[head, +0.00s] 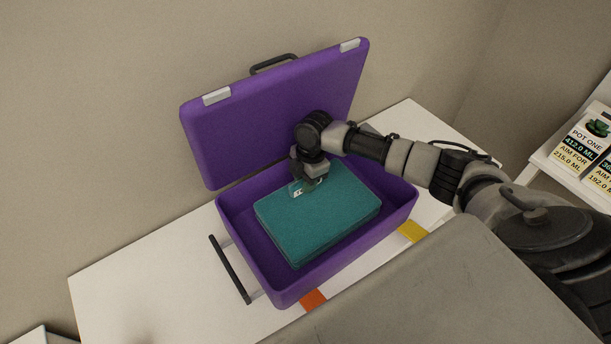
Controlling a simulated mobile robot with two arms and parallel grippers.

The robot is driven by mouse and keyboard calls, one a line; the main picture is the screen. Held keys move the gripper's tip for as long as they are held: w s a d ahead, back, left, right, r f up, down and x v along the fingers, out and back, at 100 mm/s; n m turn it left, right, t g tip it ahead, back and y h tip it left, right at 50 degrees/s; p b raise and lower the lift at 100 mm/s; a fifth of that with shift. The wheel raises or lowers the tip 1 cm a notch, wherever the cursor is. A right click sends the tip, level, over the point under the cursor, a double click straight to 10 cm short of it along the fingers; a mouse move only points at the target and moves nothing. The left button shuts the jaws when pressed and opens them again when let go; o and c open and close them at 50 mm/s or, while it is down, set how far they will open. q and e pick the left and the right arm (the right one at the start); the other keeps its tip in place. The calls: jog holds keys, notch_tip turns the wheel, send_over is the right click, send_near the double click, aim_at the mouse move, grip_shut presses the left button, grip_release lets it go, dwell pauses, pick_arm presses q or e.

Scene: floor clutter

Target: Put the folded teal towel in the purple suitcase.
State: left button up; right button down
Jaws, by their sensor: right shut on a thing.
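The folded teal towel (315,224) is a flat rectangular stack inside the open base of the purple suitcase (284,295). The suitcase's purple lid (270,110) stands raised at the back. My right gripper (304,187) reaches in from the right and is shut on the towel at its back-left part. The fingertips are partly hidden by the wrist and the towel. Whether the towel rests on the suitcase floor or hangs just above it, I cannot tell. My left gripper is not in view.
The suitcase stands on a white surface (125,290) against a beige wall. A dark handle bar (230,269) lies at its left. Orange (313,300) and yellow (412,231) patches are at its front edge. Printed cards (589,133) stand on a shelf at right.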

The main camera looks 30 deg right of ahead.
jog(key=shift+f, duration=0.4)
jog(key=c, duration=0.8)
grip_release()
jog(key=shift+c, duration=0.2)
jog(key=r, duration=0.3)
jog(key=d+r, duration=0.1)
jog(key=r, duration=0.3)
jog(key=r+b, duration=0.1)
jog(key=r, duration=0.2)
jog(key=shift+d+r, duration=0.3)
jog(key=shift+r, duration=0.05)
